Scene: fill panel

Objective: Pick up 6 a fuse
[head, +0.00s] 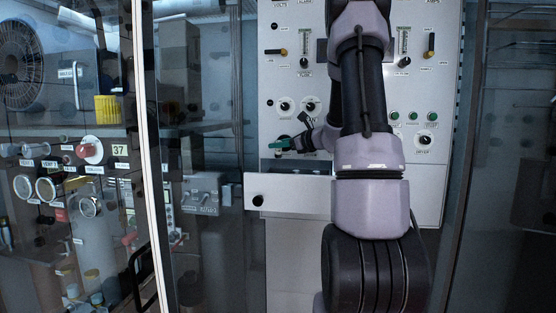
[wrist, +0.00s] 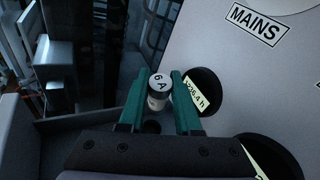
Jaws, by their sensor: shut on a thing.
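The 6 A fuse (wrist: 158,98) is a small pale cylinder with "6 A" on its round top, in the middle of the wrist view. My gripper (wrist: 161,80) has green fingers on both sides of it and is shut on it. In the head view my gripper (head: 282,144) is at the panel's left side, just above an open drawer (head: 300,196). The fuse is too small to make out there. Its lower end is partly hidden in the wrist view, so I cannot tell whether it touches anything below.
Two dark round gauges (wrist: 202,92) lie right of the fingers, under a "MAINS" label (wrist: 256,24). A glass-fronted cabinet with a yellow container (head: 108,109) stands left. The drawer front has a black knob (head: 258,201).

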